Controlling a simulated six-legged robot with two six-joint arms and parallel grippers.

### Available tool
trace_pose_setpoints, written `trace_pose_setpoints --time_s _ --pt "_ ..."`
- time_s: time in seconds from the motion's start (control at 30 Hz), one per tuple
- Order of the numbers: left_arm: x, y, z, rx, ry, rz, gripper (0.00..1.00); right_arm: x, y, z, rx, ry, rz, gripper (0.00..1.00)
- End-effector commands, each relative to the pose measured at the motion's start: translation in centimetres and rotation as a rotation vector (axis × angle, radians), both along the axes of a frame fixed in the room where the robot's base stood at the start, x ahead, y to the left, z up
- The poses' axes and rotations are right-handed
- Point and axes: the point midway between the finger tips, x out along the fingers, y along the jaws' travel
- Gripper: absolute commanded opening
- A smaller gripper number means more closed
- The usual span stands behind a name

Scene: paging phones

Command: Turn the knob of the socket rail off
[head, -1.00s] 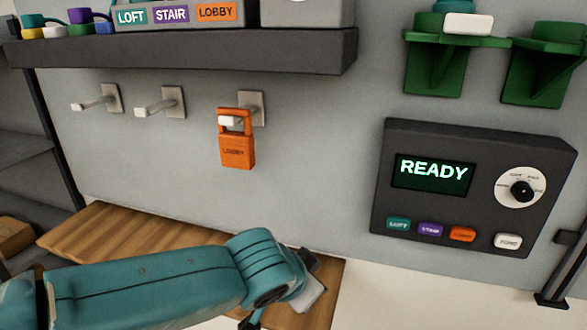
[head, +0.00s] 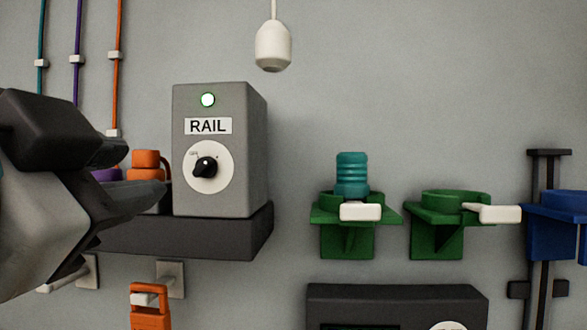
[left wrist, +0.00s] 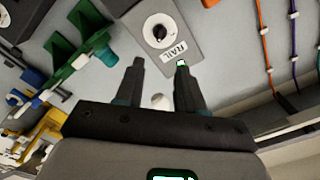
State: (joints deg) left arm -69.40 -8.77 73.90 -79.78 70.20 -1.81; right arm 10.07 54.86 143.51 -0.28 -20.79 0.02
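The socket rail's grey box (head: 255,150) stands on a dark shelf, labelled RAIL, with a lit green-white lamp (head: 208,99) at its top. Its black knob (head: 205,167) sits on a round white dial; the exact setting is too small to read. My left gripper (head: 142,170) is in the left foreground of the head view, left of the dial. In the left wrist view its two fingers (left wrist: 159,68) are apart with nothing between them, and the knob (left wrist: 160,32) shows beyond the tips. The gripper does not touch the knob. My right gripper is not in view.
An orange plug (head: 145,160) and a purple one are beside the box, partly behind my gripper. Green brackets (head: 347,240), one holding a teal cylinder (head: 352,175), are at the right. A white pendant (head: 273,47) hangs above.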

Motion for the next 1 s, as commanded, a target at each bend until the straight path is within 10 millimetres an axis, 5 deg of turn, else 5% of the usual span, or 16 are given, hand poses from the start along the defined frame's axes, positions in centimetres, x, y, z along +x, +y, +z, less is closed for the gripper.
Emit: trace_pose_setpoints --time_s 0.53,1.0 --pt "12.2 -0.6 0.2 0.001 0.004 -0.001 0.38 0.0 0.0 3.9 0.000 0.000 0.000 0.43" --pt "14.0 -0.7 -0.1 0.000 0.001 -0.006 0.38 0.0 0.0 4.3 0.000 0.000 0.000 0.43"
